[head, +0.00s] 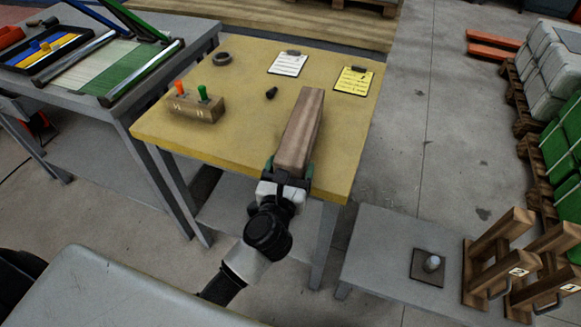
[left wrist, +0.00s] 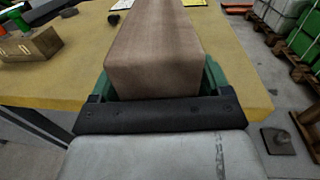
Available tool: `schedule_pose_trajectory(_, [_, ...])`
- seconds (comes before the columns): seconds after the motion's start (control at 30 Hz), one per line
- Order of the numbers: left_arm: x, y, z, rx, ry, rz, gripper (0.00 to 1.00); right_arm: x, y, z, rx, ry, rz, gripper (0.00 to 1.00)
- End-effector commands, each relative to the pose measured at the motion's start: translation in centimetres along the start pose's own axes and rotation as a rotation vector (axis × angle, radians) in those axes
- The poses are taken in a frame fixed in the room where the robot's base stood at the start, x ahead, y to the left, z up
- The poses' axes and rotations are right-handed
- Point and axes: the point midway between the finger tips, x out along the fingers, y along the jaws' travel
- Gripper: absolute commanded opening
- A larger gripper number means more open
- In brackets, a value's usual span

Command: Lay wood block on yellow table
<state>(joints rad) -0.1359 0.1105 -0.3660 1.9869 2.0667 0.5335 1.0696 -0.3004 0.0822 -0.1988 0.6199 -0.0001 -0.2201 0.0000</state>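The wood block (head: 303,125) is a long brown bar over the right part of the yellow table (head: 235,135), pointing away from me. My left gripper (head: 290,172) is at the table's front edge with its fingers on both sides of the block's near end. The left wrist view shows the block (left wrist: 155,50) between the green fingers (left wrist: 155,85), shut on it. I cannot tell whether the block's underside touches the tabletop (left wrist: 60,85). My right gripper is not in view.
On the table are a wooden holder (head: 194,107) with orange and green pegs, a dark ring (head: 222,58), a small black part (head: 271,93), a white sheet (head: 288,64) and a yellow sheet (head: 353,81). A low grey table (head: 385,245) stands at the right front.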

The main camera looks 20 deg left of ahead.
Motion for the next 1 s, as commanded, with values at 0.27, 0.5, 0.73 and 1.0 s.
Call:
schedule_pose_trajectory(0.27, [0.0,0.0,0.0,0.0,0.0,0.0,0.89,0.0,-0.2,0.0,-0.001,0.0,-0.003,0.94])
schedule_pose_trajectory(0.5, [-1.4,0.0,0.1,0.0,0.002,0.0,0.89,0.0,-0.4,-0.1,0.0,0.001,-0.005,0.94])
schedule_pose_trajectory(0.73, [-6.3,0.0,0.0,-0.001,0.004,0.0,0.89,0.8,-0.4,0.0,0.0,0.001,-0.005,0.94])
schedule_pose_trajectory(1.0, [-10.9,0.0,0.0,0.0,0.001,0.0,0.89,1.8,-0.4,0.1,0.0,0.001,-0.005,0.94])
